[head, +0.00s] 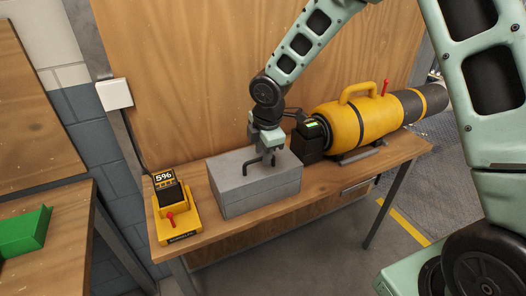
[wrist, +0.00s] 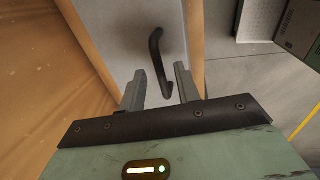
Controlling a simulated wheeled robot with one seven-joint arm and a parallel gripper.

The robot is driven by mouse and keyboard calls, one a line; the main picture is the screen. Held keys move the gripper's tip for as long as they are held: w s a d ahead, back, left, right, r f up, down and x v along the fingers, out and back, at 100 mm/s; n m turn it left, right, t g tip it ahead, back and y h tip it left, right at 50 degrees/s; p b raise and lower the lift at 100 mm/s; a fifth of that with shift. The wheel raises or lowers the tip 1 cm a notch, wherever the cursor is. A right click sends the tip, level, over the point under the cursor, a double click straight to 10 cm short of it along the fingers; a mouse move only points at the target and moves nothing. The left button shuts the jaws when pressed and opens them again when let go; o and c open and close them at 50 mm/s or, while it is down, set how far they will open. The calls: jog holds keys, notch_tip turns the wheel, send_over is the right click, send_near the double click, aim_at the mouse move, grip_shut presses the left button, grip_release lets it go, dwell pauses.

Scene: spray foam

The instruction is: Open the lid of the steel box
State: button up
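The grey steel box (head: 256,193) stands on the wooden table with its lid closed. A dark bent handle (head: 256,161) sticks up from the lid. My gripper (head: 268,146) is just above the lid, by the handle. In the wrist view my gripper (wrist: 162,84) is open, its two fingers apart. The handle (wrist: 157,60) shows in that view beyond the fingertips, with its near end reaching into the gap between them. I cannot tell whether a finger touches it. The box's lid (wrist: 115,35) fills the upper middle of the wrist view.
A yellow cylindrical device (head: 365,120) with a dark nozzle lies right of the box on the table (head: 325,183). A yellow charger (head: 176,212) reading 5% stands left. A green box (head: 25,231) sits on another table at far left. A wooden panel rises behind.

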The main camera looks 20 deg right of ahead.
jog(key=shift+f, duration=0.3)
grip_shut()
jog(key=shift+r, duration=0.1)
